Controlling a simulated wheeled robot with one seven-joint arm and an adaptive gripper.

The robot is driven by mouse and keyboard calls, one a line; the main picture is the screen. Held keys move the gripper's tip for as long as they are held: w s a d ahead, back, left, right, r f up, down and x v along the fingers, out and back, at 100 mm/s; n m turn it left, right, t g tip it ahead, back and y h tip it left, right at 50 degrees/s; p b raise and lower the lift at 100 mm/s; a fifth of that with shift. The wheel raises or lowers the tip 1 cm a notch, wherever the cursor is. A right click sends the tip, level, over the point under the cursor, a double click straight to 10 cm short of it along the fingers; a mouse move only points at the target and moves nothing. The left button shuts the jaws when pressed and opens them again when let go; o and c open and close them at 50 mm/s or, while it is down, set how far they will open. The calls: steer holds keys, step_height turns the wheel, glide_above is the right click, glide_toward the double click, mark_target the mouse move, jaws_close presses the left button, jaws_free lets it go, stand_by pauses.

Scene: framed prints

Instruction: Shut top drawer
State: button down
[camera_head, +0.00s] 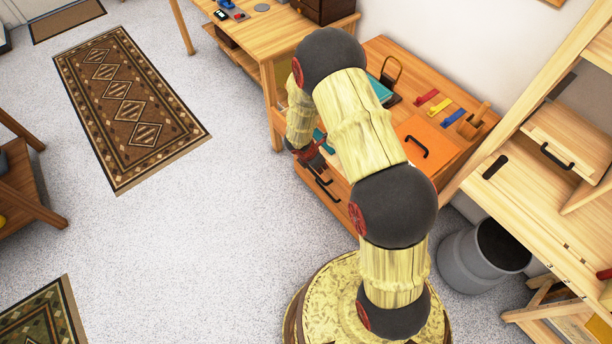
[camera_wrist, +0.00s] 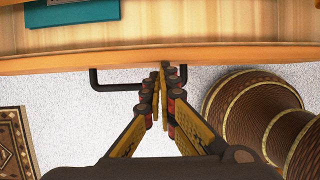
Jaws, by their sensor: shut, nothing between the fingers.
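The wooden drawer unit (camera_head: 348,206) stands right of centre in the head view, partly hidden by my arm. Black handles show on its front, with the upper handle (camera_head: 324,178) just below my gripper (camera_head: 314,158). In the wrist view the top drawer's wooden front (camera_wrist: 230,57) crosses the picture, with its black bar handle (camera_wrist: 105,84) below it. A teal item (camera_wrist: 70,12) lies behind that front, so the drawer looks partly out. My gripper (camera_wrist: 160,90) is shut and empty, its fingertips over the middle of the handle; contact cannot be told.
An orange panel with a black handle (camera_head: 425,142), coloured blocks (camera_head: 440,105) and a wooden mallet (camera_head: 474,122) lie on top of the unit. A grey bin (camera_head: 465,265) stands right of my base. A patterned rug (camera_head: 130,100) lies on open floor at left.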

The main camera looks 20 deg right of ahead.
mark_target(329, 164)
steer(key=shift+w+d, duration=0.3)
steer(key=shift+d, duration=0.75)
steer(key=shift+w+d, duration=0.25)
steer(key=shift+d, duration=0.75)
steer(key=shift+f, duration=0.1)
